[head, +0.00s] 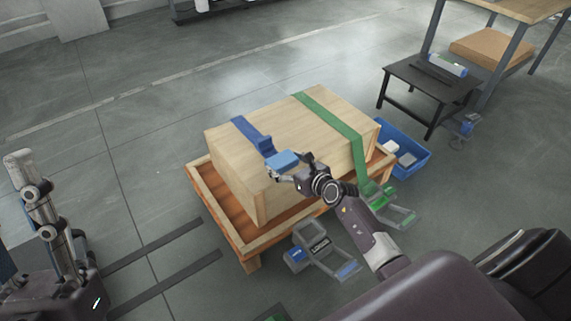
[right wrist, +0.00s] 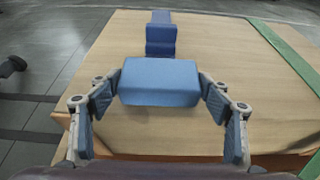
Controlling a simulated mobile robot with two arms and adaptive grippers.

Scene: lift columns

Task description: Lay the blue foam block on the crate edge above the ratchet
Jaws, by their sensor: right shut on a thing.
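My right gripper (head: 290,165) is shut on the blue foam block (head: 284,160), holding it by its two ends. The block also shows between the fingers in the right wrist view (right wrist: 160,82). It appears near the front top edge of the wooden crate (head: 225,160); whether it touches the crate is unclear. A blue strap (head: 243,126) crosses the crate top to a darker blue stepped piece (right wrist: 160,42) just beyond the block. A green strap (head: 325,108) runs down the front to a green ratchet (head: 374,194).
The crate stands on an orange-brown pallet (head: 212,200). A grey and blue strap device (head: 320,246) lies on the floor in front. A blue bin (head: 405,145) and a black low table (head: 425,82) stand to the right. Open floor lies behind the crate.

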